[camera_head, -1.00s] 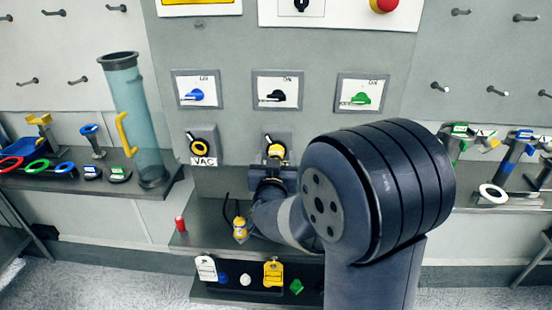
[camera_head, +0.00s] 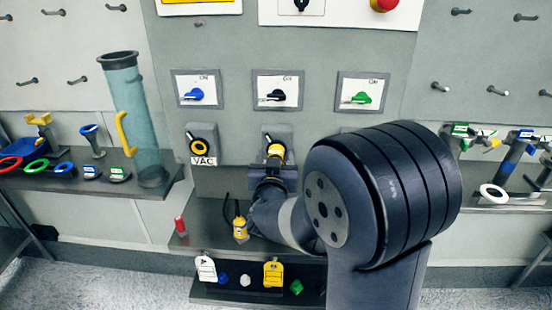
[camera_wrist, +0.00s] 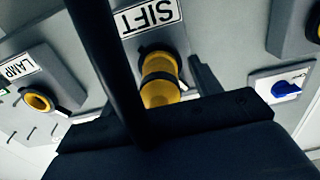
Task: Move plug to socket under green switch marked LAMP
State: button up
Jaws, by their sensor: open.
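The yellow plug (camera_wrist: 160,88) with a black band sits in the socket marked SIFT. In the head view the plug (camera_head: 275,150) shows just above my gripper (camera_head: 271,172). In the wrist view my gripper (camera_wrist: 165,82) is open, with one dark finger on each side of the plug; I cannot tell whether they touch it. The green switch (camera_head: 360,98) is at the right of the switch row. The socket marked LAMP (camera_wrist: 38,102) shows at the left of the wrist view, with a yellow ring; in the head view my arm mostly hides it.
The VAC socket (camera_head: 202,148) is to the left, below the blue switch (camera_head: 196,95). A yellow object with a black cord (camera_head: 240,228) and a red cylinder (camera_head: 180,226) stand on the shelf below. A tall blue tube (camera_head: 132,115) stands on the left shelf.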

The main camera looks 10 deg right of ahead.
jog(key=c, duration=1.3)
jog(key=shift+s, duration=0.1)
jog(key=shift+v, duration=2.9)
